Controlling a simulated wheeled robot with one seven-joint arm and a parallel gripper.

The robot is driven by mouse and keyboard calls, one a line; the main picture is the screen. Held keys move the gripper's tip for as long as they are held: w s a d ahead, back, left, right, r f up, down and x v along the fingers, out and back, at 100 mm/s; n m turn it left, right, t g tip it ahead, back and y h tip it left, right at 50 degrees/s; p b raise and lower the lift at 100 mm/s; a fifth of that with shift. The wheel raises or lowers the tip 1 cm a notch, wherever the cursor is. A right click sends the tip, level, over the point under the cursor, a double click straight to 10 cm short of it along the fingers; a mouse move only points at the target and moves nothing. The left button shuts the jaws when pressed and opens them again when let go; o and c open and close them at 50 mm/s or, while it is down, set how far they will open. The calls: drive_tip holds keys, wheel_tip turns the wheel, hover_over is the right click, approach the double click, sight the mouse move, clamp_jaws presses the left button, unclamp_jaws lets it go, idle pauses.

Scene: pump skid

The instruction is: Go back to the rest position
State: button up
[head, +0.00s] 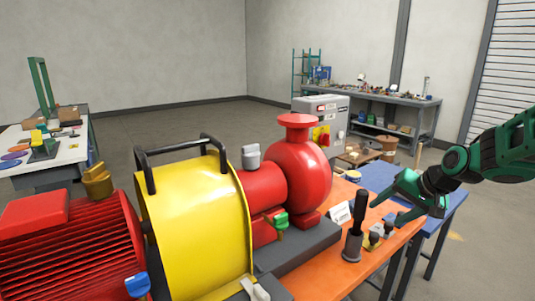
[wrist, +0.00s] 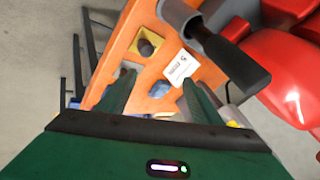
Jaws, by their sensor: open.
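My gripper (head: 386,212) is green and hangs at the right end of the orange bench, above its small parts. In the wrist view its two fingers (wrist: 158,80) stand apart with nothing held between them. Beyond them lie the orange bench top (wrist: 119,58) and a white printed card (wrist: 181,64). The pump skid fills the head view's lower left and middle: a red motor (head: 70,245), a yellow guard (head: 195,220) with a black handle, and a red pump (head: 300,170).
A black-handled tool (head: 360,212) stands upright in a grey holder near my gripper. A blue table (head: 384,177) adjoins the orange bench. A grey control box (head: 341,117) stands behind the pump. A cluttered workbench (head: 400,98) is at the back. Open floor (head: 210,115) lies behind the skid.

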drive_tip(key=s+d+f+g+h, duration=0.1)
drive_tip(key=s+d+g, duration=0.2)
drive_tip(key=s, duration=1.4)
drive_tip(key=s+d+f+g+h, duration=0.1)
drive_tip(key=s+d+g, duration=0.2)
drive_tip(key=s, duration=1.5)
drive_tip(key=shift+s+m+g+h, duration=0.15)
drive_tip(key=shift+m+g+h, duration=0.25)
drive_tip(key=shift+g, duration=0.1)
drive_tip(key=shift+w+f, duration=0.2)
drive_tip(key=shift+w, duration=0.45)
